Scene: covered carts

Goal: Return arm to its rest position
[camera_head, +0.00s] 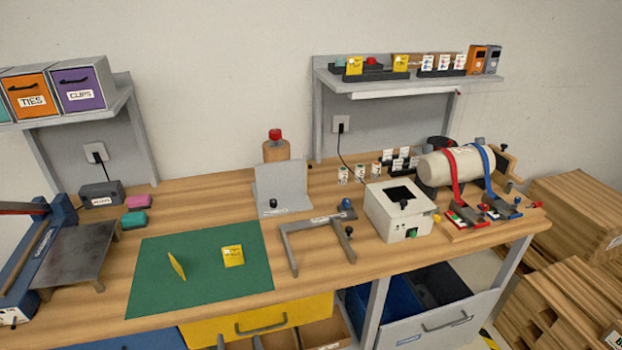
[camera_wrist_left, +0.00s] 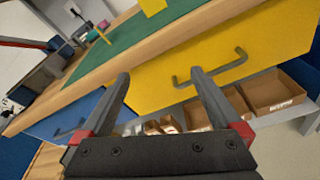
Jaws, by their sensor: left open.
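My left gripper (camera_wrist_left: 161,74) is open in the left wrist view, with nothing between its two dark fingers. It is in front of the workbench, by the blue drawer (camera_wrist_left: 70,122) and the yellow drawer (camera_wrist_left: 225,60). In the head view only what looks like the fingertips of my left gripper (camera_head: 238,342) shows at the bottom edge, below the yellow drawer front (camera_head: 290,313). My right gripper is in neither view.
A green mat (camera_head: 205,285) with two yellow cards lies on the wooden bench. A grey frame (camera_head: 310,224), a white box machine (camera_head: 400,215) and a strapped roll (camera_head: 455,165) stand to the right. Cardboard boxes (camera_wrist_left: 275,92) sit under the yellow drawer, whose handle (camera_wrist_left: 212,70) sticks out.

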